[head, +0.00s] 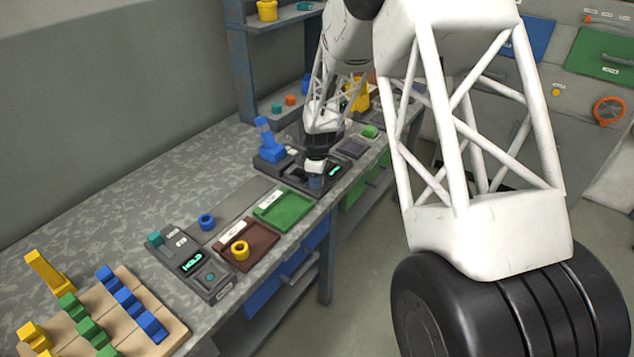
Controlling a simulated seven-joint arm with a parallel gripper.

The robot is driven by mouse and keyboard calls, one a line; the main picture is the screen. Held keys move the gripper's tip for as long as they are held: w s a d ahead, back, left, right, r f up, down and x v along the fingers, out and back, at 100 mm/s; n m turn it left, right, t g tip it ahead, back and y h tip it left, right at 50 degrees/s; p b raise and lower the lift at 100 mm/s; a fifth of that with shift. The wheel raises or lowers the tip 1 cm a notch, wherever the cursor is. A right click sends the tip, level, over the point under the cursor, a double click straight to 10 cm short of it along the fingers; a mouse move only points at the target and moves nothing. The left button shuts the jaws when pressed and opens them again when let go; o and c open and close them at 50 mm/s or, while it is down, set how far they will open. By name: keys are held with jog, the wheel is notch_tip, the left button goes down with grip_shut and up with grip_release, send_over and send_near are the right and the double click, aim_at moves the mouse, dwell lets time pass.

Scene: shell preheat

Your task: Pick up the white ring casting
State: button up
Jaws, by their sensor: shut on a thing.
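My gripper (315,170) is at the far part of the bench, pointing down over a dark station with a lit green display. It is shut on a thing. A small white piece (316,164) shows at the end of the gripper and looks like the white ring casting, but its hole cannot be made out. A blue-grey part shows just below it. The view is too small to tell whether the piece touches the station (290,173). No other white ring shows on the bench.
A blue ring (206,222) lies on the bench, and a yellow ring (240,251) sits in a brown tray (262,240). A green tray (284,208) is beside it. A blue upright fixture (267,139) stands left of my gripper. A wooden board (165,318) holds several coloured blocks.

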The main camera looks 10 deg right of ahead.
jog(key=shift+c, duration=0.7)
jog(key=shift+r, duration=0.15)
jog(key=shift+r, duration=1.45)
jog(key=shift+s+r, duration=0.2)
jog(key=shift+s, duration=0.1)
jog(key=s+r, duration=0.1)
jog(key=s, duration=1.4)
jog(key=shift+s+d+r, duration=0.15)
jog(key=shift+d+r, duration=0.05)
jog(key=shift+d, duration=0.2)
